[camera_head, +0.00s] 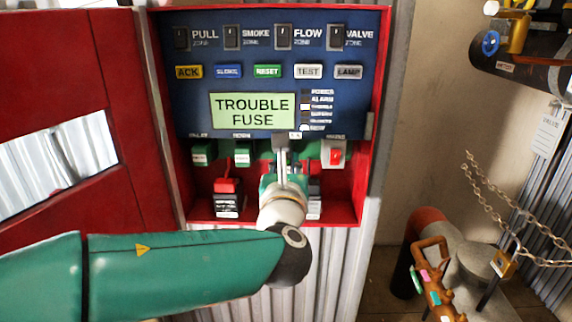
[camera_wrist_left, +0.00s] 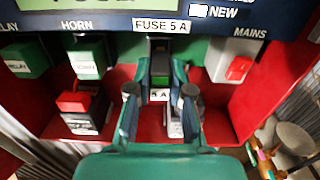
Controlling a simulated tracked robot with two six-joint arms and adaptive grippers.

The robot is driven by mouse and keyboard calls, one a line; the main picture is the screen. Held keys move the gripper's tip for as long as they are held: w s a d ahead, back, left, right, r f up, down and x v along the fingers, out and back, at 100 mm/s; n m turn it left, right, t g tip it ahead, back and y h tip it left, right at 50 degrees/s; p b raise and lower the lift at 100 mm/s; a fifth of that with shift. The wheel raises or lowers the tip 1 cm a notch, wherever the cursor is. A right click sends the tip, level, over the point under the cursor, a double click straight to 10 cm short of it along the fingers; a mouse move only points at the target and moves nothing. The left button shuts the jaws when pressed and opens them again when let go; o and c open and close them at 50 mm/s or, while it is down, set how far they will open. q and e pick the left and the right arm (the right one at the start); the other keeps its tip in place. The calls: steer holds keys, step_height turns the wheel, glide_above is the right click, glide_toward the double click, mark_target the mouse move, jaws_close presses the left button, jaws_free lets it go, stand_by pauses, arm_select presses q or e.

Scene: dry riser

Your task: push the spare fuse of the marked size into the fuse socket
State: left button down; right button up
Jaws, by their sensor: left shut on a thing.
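My left gripper (camera_head: 282,150) is shut and reaches up to the green strip under the panel. In the left wrist view its two fingers (camera_wrist_left: 160,75) close on a small grey fuse (camera_wrist_left: 160,80), mostly hidden between them. A white "5 A" tag shows between the fingers, just below it. The fuse socket (camera_wrist_left: 159,45) is the dark slot directly under the "FUSE 5 A" label (camera_wrist_left: 161,26). The fuse is in line with the socket, at or very near its mouth. I cannot tell how deep it sits. My right gripper is not in view.
The panel display (camera_head: 253,110) reads "TROUBLE FUSE". Green relay blocks (camera_head: 241,154) are left of the socket; the white mains switch (camera_head: 333,153) with its red rocker is close on the right. A black block with a red top (camera_head: 228,198) stands on the red cabinet floor.

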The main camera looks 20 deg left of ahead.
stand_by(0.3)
arm_select(q)
steer(key=shift+x, duration=1.65)
stand_by(0.4)
steer(key=shift+s+d+b, duration=0.1)
steer(key=shift+s+b, duration=0.1)
steer(key=shift+b, duration=0.1)
steer(key=shift+b, duration=0.45)
stand_by(1.5)
steer(key=shift+w, duration=0.2)
stand_by(0.4)
steer(key=shift+s, duration=0.2)
steer(key=shift+b+v, duration=0.4)
steer(key=shift+v, duration=0.95)
steer(key=shift+s, duration=0.1)
stand_by(1.1)
